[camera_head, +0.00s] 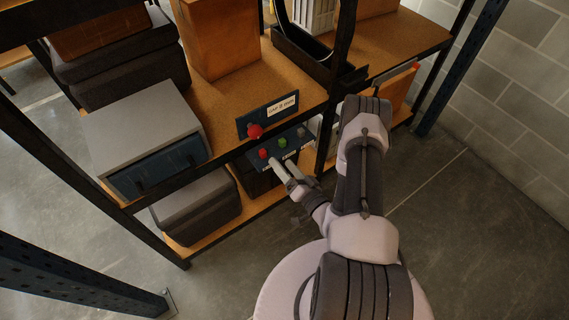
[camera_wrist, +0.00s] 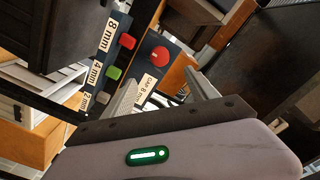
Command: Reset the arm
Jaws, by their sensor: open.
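My gripper (camera_head: 283,169) is open and empty at the front of the shelf, just below a dark panel (camera_head: 292,142) with small red, green and grey buttons. In the wrist view its two fingers point towards the panels, and its fingertips (camera_wrist: 163,90) are apart. A larger red knob (camera_head: 254,131) sits on the upper panel labelled "GAP 8 mm", and it also shows in the wrist view (camera_wrist: 160,57). In the wrist view the small red button (camera_wrist: 127,41) is by "8 mm" and the green button (camera_wrist: 114,73) by "4 mm". I cannot tell whether a finger touches anything.
A grey box (camera_head: 145,125) stands on the shelf to the left, with a dark case (camera_head: 195,205) below it. A cardboard box (camera_head: 222,38) stands behind. Dark shelf posts (camera_head: 343,45) rise close to my arm. Open floor (camera_head: 480,240) lies to the right.

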